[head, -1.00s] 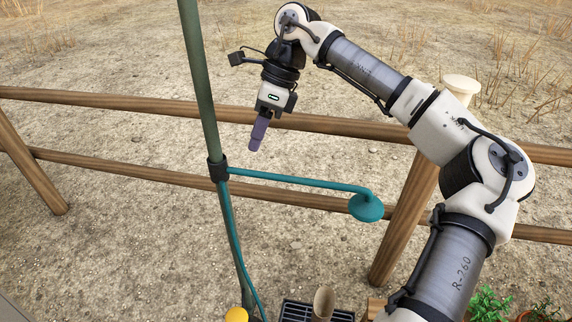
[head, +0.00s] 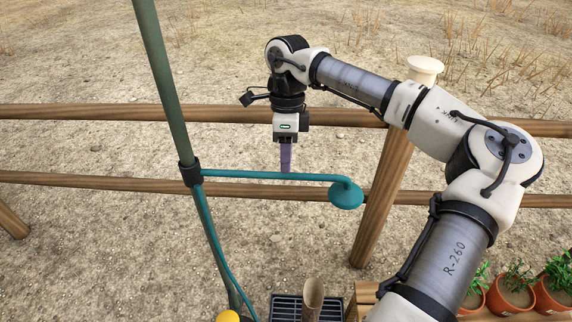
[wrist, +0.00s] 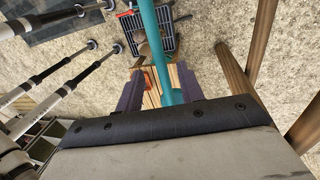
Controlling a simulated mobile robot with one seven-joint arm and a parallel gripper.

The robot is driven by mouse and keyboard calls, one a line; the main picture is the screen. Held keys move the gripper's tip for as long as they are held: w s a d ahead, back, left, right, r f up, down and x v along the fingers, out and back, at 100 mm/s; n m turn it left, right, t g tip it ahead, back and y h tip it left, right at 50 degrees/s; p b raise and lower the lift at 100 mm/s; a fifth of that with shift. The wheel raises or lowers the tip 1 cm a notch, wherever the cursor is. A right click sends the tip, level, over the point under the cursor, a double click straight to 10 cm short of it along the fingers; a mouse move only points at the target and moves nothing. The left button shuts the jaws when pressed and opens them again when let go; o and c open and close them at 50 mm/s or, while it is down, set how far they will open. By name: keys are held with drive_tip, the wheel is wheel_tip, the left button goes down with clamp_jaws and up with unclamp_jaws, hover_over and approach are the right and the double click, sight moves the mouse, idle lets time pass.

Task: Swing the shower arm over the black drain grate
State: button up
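The teal shower arm (head: 250,175) reaches right from a black collar (head: 190,173) on the green post (head: 165,90) and ends in a round shower head (head: 346,196). The black drain grate (head: 286,308) lies on the ground below, partly cut off by the frame; it also shows in the wrist view (wrist: 164,42). My gripper (head: 286,170) points down, its purple fingertips at the middle of the shower arm. In the wrist view the fingers (wrist: 160,92) are open, with the teal shower arm (wrist: 165,55) between them in the picture. I cannot tell whether they touch it.
A brown cylinder (head: 313,297) stands at the grate. A wooden fence (head: 100,113) with a post (head: 385,195) runs behind. Potted plants (head: 508,295) stand at lower right. A yellow object (head: 228,316) is near the post's foot. Pale poles (wrist: 55,65) show in the wrist view.

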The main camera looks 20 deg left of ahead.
drive_tip(key=shift+s+f, duration=0.2)
drive_tip(key=shift+f, duration=0.6)
drive_tip(key=shift+s+f, duration=0.15)
drive_tip(key=shift+f, duration=0.65)
clamp_jaws()
